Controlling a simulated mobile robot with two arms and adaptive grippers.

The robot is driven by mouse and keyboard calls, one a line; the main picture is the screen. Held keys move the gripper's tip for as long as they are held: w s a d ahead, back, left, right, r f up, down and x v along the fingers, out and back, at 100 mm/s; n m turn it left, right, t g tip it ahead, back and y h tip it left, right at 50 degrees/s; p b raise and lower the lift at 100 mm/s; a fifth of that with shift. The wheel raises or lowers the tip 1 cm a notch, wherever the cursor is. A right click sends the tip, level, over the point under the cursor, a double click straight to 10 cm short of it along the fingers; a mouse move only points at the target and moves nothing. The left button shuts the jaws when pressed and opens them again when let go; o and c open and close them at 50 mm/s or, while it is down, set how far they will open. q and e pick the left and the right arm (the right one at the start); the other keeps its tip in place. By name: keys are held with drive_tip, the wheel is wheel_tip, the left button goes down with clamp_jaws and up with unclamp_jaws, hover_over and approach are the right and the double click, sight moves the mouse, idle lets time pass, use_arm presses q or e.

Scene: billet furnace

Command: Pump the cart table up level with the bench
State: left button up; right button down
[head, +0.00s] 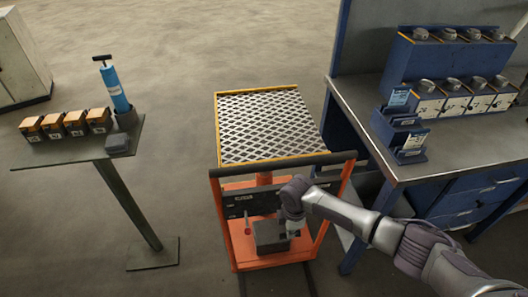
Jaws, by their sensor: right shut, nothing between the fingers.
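The cart (237,238) is an orange frame with a black push handle (283,164). Its table (268,127) is a metal grating with a yellow rim, and it stands left of the bench (385,158). The table top looks lower than the bench top, but the exact height difference is hard to judge. My right gripper (284,230) points down behind the handle, over a grey box-like part (269,237) low on the cart. Its fingers are small and partly hidden, and they hold nothing. Whether they touch the cart is unclear. My left gripper is out of view.
A small stand (64,152) at left carries several orange-black boxes (77,123) and a blue hand pump (115,88). The bench bears a blue rack (433,60) with several grey-topped units. A pale cabinet (18,60) stands at far left. Floor between stand and cart is clear.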

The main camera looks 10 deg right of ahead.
drive_tip(key=shift+s+f, duration=0.15)
drive_tip(key=shift+f, duration=0.1)
wheel_tip(320, 180, up, 9)
drive_tip(key=w+p, duration=0.1)
drive_tip(key=p, duration=0.6)
drive_tip(key=shift+f+p, duration=0.2)
drive_tip(key=shift+p, duration=0.2)
idle(0.3)
drive_tip(key=s+r+p, duration=0.1)
drive_tip(key=p, duration=0.1)
drive_tip(key=s+r+p, duration=0.1)
drive_tip(key=r+p, duration=0.1)
drive_tip(key=s+r+p, duration=0.1)
drive_tip(key=r+p, duration=0.1)
drive_tip(key=p, duration=0.1)
idle(0.3)
